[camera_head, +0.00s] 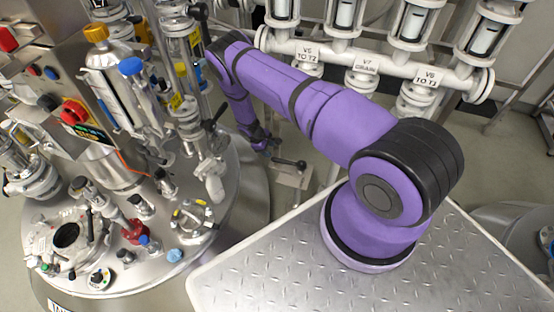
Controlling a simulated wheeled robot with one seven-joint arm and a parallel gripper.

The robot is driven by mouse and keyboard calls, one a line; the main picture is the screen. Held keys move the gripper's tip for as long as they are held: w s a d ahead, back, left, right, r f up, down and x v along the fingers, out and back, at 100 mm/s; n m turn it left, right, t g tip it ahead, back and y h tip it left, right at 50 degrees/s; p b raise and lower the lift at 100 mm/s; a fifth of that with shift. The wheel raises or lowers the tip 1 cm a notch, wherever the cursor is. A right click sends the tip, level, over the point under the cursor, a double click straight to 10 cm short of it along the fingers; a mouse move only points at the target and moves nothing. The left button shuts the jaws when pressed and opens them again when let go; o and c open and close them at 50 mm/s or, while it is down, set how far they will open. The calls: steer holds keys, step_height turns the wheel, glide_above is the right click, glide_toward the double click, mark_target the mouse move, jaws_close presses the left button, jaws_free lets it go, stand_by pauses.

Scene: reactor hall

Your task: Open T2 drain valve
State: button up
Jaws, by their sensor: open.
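My gripper (264,144) is at the end of my purple arm, low between the steel tank and the pipe rack. It is small and dark in this view, and its fingers are hard to make out; it is open. A black lever handle (288,162) on a pale metal bracket or plate (296,178) sits just right of and below my gripper. I cannot tell whether they touch. No T2 drain label is readable on this lever. The lower parts below it are hidden behind the platform edge.
A steel tank (225,215) with crowded fittings fills the left. My arm stands on a tread-plate platform (270,265). Floor shows between tank and rack.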

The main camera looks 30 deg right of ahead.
mark_target(277, 159)
steer(key=x, duration=0.9)
steer(key=shift+d+f, duration=0.1)
steer(key=shift+f, duration=0.15)
steer(key=shift+c, duration=0.2)
jaws_close()
